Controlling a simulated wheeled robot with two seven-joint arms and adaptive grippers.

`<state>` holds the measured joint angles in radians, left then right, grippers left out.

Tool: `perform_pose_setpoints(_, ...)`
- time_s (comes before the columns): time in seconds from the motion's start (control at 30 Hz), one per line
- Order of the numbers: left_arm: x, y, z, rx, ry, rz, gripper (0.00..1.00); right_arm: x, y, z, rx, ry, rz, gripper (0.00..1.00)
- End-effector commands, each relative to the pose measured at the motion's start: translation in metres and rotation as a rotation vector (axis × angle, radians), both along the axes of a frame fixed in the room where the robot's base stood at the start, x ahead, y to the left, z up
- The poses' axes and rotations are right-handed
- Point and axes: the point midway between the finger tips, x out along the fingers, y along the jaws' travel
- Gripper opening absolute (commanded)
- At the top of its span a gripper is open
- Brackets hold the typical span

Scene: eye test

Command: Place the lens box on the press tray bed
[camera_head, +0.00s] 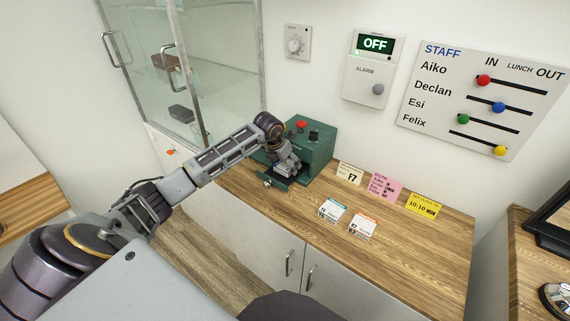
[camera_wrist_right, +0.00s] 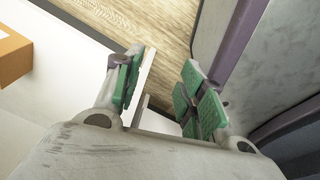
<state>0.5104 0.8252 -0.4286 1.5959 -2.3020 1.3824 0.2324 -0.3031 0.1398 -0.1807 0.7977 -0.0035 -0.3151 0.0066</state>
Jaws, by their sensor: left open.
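A dark green press (camera_head: 319,152) with a red button on top stands on the wooden counter against the wall. Its tray bed (camera_head: 273,179) sticks out low at the front, with a small knob at its edge. My left gripper (camera_head: 289,168) is open, pointing down over the tray bed at the press front. It hides part of the bed. I cannot make out a lens box for certain; two small white labelled pieces (camera_head: 333,209) (camera_head: 362,228) lie on the counter to the right. My right gripper (camera_wrist_right: 165,92) is open and empty in the right wrist view.
A glass cabinet (camera_head: 190,70) holding a brown case (camera_head: 166,61) and a dark case (camera_head: 181,112) stands left of the press. Beige, pink and yellow notes (camera_head: 385,187) stand along the counter's back. The counter's right end (camera_head: 440,245) is clear.

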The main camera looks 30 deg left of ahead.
Motion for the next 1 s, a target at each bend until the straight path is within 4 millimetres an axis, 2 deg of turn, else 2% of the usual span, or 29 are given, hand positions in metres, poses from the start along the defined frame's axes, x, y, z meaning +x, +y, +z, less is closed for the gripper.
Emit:
perform_pose_setpoints(0.27, -0.005, 0.001, 0.016, 0.002, -0.002, 0.000, 0.85, -0.010, -0.002, -0.002, -0.001, 0.010, -0.001, 0.40)
perform_pose_setpoints(0.8, -0.035, 0.003, 0.088, 0.001, -0.002, -0.001, 0.85, -0.007, -0.003, -0.001, -0.003, 0.008, 0.000, 0.40)
perform_pose_setpoints(1.0, -0.043, 0.004, 0.107, 0.001, -0.001, -0.001, 0.85, -0.007, -0.004, -0.001, -0.004, 0.007, 0.001, 0.40)
